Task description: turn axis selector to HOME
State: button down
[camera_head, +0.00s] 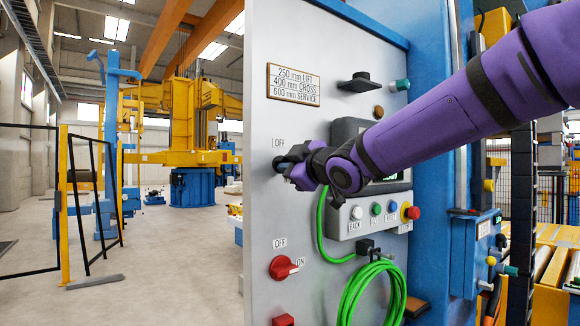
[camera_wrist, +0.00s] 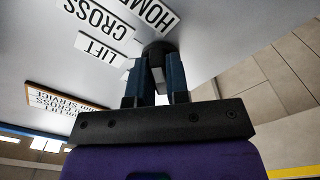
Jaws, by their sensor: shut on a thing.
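The axis selector (camera_wrist: 156,49) is a dark round knob on the grey panel, seen at the top middle in the wrist view. My gripper (camera_wrist: 157,72) has its two dark blue fingers on either side of the knob's grip and is shut on it. Printed labels LIFT (camera_wrist: 100,48), CROSS (camera_wrist: 98,20) and HOME (camera_wrist: 148,15) lie beside the knob. In the head view my gripper (camera_head: 283,164) meets the panel at its left part and hides the knob. I cannot tell which label the knob points to.
The panel (camera_head: 330,80) also bears a black handle (camera_head: 360,82), a red OFF/ON switch (camera_head: 283,267), a pendant with several buttons (camera_head: 385,215) and a coiled green cable (camera_head: 368,295) below my arm. Open floor (camera_head: 170,260) lies to the left.

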jog(key=shift+f+m, duration=0.1)
jog(key=shift+m, duration=0.5)
jog(key=c, duration=1.1)
grip_release()
jog(key=v, duration=1.1)
jog(key=shift+w, duration=0.1)
